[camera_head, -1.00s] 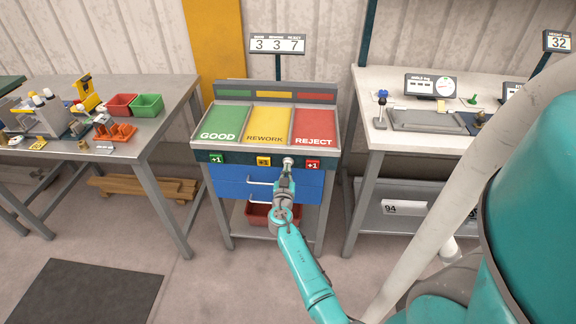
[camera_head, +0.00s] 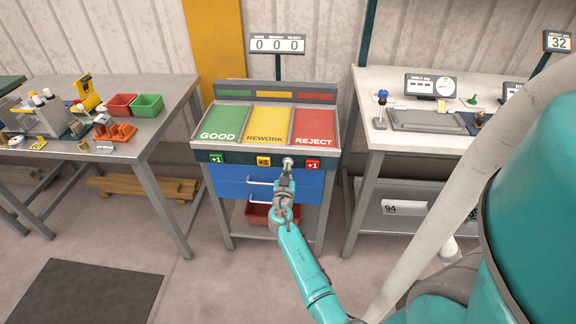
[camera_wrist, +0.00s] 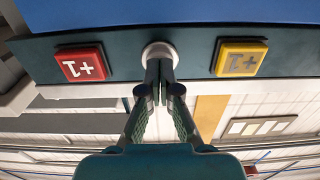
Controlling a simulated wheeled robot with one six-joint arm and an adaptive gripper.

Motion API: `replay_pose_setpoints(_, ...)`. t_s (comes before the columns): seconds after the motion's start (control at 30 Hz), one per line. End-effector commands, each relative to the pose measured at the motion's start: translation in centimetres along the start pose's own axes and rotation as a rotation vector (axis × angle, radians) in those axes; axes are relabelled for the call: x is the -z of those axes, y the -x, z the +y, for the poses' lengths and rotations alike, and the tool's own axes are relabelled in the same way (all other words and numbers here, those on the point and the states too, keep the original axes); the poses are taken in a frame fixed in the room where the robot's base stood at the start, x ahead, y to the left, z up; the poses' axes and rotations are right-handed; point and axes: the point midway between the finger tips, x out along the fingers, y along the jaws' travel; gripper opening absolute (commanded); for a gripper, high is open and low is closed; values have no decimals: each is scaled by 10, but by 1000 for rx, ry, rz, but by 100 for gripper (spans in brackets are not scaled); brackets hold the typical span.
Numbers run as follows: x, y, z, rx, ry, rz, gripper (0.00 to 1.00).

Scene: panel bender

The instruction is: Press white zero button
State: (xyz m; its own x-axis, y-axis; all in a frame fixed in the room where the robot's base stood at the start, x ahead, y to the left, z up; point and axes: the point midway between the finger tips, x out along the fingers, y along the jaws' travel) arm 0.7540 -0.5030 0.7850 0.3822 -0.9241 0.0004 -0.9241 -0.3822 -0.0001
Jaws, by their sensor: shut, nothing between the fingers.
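The white zero button (camera_wrist: 159,52) is a round pale button on the dark front strip of the sorting station, between the yellow and red +1 buttons. In the head view it shows just at the tip of my gripper (camera_head: 287,168). In the wrist view my gripper (camera_wrist: 160,75) is shut and empty, with its fingertips at the button's face, seemingly touching it and partly covering it. The counter display (camera_head: 277,45) above the station reads 0 0 0.
The red +1 button (camera_wrist: 81,64) and yellow +1 button (camera_wrist: 240,58) sit close on either side of my fingertips. A green +1 button (camera_head: 217,159) is farther left. Blue drawers (camera_head: 232,186) with handles lie just below. Tables stand left and right.

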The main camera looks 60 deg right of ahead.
Motion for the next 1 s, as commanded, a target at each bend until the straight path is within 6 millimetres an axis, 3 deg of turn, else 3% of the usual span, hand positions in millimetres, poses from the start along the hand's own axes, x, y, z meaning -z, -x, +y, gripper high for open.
replay_pose_setpoints(1.0,0,64,0,0,0,-1,0)
